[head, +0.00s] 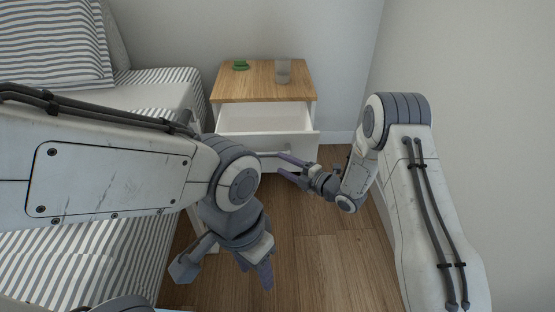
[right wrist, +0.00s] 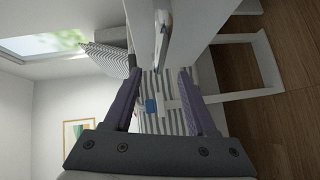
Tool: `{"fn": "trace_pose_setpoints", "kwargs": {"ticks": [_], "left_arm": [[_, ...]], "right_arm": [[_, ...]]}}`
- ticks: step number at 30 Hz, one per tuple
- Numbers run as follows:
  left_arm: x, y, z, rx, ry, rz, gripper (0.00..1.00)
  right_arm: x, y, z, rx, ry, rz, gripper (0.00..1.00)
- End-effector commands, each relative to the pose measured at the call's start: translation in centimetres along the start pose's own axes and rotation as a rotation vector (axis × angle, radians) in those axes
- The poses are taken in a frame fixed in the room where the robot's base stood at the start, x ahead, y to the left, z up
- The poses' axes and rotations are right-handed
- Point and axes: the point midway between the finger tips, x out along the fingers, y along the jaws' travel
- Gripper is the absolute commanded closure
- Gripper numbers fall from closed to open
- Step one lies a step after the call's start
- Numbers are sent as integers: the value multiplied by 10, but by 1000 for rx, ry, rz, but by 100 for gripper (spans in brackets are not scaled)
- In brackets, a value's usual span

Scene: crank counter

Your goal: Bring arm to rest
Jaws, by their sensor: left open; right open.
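A white nightstand with a wooden top (head: 262,90) stands against the back wall. Its drawer (head: 305,144) is pulled open, and its inside looks empty from here. A pale bar handle (head: 271,154) shows on the drawer front; in the right wrist view a bar (right wrist: 162,38) lies just beyond the fingertips. My right gripper (head: 282,165) is open and empty, close in front of the drawer front. In the right wrist view its two fingers (right wrist: 159,76) are spread apart. My left gripper (head: 264,275) hangs low, pointing down over the floor, with its fingers partly hidden.
A green object (head: 240,65) and a clear glass (head: 283,72) stand on the nightstand top. A bed with striped bedding (head: 90,262) is at the left. A wall (head: 465,90) rises close on the right. The wooden floor (head: 325,260) in front of the nightstand is clear.

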Motion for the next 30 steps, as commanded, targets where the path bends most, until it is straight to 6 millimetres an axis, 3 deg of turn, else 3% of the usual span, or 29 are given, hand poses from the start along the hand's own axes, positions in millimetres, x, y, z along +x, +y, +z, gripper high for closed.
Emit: {"fn": "trace_pose_setpoints", "kwargs": {"ticks": [14,22,26,30], "left_arm": [[0,0,0,0,0,0,50],[0,0,0,0,0,0,50],[0,0,0,0,0,0,50],[0,0,0,0,0,0,50]], "right_arm": [[-1,0,0,1,-1,-2,43],[10,32,-14,149,-140,-193,43],[-6,53,-36,341,-312,-339,43],[-47,68,-73,583,-515,-465,43]]}}
